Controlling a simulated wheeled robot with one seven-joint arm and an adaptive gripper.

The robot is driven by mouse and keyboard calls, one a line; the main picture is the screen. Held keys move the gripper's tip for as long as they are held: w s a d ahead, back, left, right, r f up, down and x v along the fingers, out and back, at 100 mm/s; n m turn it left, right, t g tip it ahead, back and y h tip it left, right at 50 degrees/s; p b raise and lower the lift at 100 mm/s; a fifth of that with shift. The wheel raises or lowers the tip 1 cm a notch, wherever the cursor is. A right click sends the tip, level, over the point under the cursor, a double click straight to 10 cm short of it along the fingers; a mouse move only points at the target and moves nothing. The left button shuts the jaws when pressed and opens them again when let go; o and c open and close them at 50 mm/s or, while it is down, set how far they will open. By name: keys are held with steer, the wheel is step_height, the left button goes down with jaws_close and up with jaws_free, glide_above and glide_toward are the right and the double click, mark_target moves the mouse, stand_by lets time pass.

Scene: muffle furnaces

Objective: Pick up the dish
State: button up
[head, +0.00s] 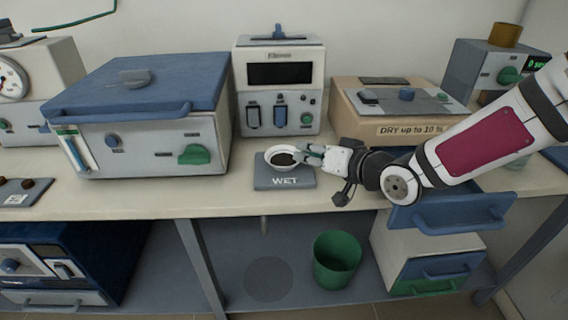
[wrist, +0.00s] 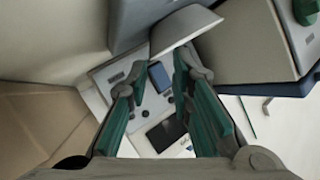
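The dish (head: 283,153) is a small white round bowl with dark contents. It sits upright on the grey plate marked WET (head: 285,181) on the bench. My gripper (head: 308,154) is at the dish's right rim in the head view, with its fingers pointing left. In the wrist view my gripper (wrist: 160,78) is open, its green fingers well apart. The pale side of the dish (wrist: 187,28) shows at the top, just ahead of the right fingertip. I cannot tell whether a finger touches the dish.
A large blue-lidded furnace (head: 140,110) stands left of the dish. A grey instrument with a black display (head: 279,88) stands behind it. A beige box marked DRY up to 10 % (head: 407,130) is behind my arm. A green bin (head: 337,260) stands below the bench.

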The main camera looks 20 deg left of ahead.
mark_target(293, 148)
steer(key=b+x, duration=0.2)
steer(key=x, duration=0.3)
steer(key=shift+w+f, duration=0.1)
steer(key=shift+w, duration=0.1)
jaws_close()
